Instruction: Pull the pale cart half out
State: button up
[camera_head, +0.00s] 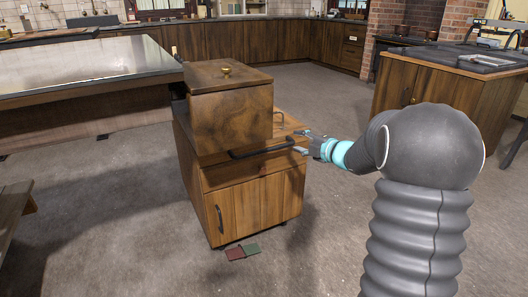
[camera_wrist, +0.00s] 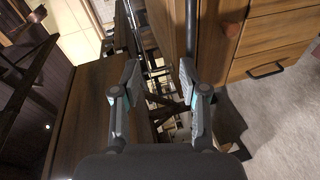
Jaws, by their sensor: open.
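A brown wooden cart (camera_head: 250,203) stands mid-view, its door front lighter than the darker lidded box (camera_head: 230,118) on its top. A black bar handle (camera_head: 262,150) runs along its upper edge, and a smaller dark handle (camera_head: 219,219) is on its door. My gripper (camera_head: 302,142) is open near the right end of the bar handle. In the wrist view, the open fingers (camera_wrist: 162,75) have nothing clearly between them. A dark bar (camera_wrist: 190,40) runs down to the right fingertip; I cannot tell whether they touch.
A metal-topped table (camera_head: 90,62) stands left of the cart, close to it. A wooden island (camera_head: 430,90) is at the right. The floor in front is clear.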

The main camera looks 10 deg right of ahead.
aim_at(269, 151)
notch_tip(269, 151, down, 6)
jog(key=r+n+g+y, duration=0.1)
jog(key=n+g+y, duration=0.1)
jog(key=n+y, duration=0.2)
jog(key=x, duration=1.4)
jog(key=shift+s+f, duration=0.15)
jog(key=shift+f, duration=0.15)
grip_shut()
